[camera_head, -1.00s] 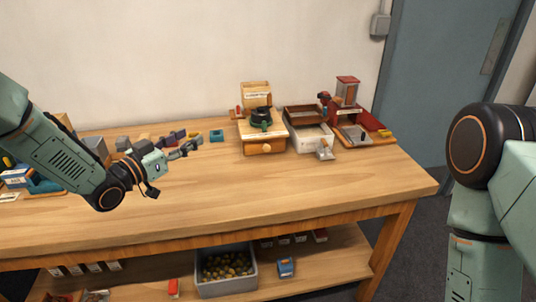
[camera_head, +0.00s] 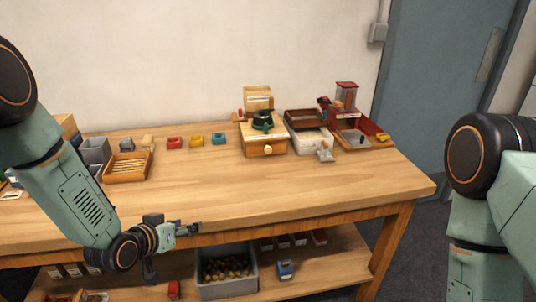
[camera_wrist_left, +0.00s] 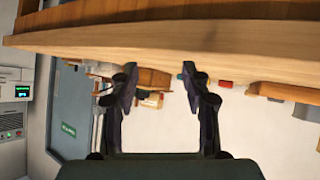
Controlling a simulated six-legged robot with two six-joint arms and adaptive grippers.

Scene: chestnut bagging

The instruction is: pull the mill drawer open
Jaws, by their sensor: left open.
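The mill (camera_head: 260,122) stands on the table's far side, a wooden box with a dark top part and a green piece. Its drawer (camera_head: 255,151) has a pale round knob (camera_head: 268,149) on the front and looks shut. My left gripper (camera_head: 188,229) is open and empty at the table's front edge, well in front of and left of the mill, touching nothing that I can see. In the left wrist view its two dark fingers (camera_wrist_left: 158,80) stand apart, with the table edge above. My right gripper is out of view.
The wooden table (camera_head: 300,190) has clear room in its middle and front. A white tray (camera_head: 312,138) stands close right of the mill. A slatted wooden tray (camera_head: 127,178) and small coloured blocks lie left. A grey bin of chestnuts (camera_head: 227,291) is on the lower shelf.

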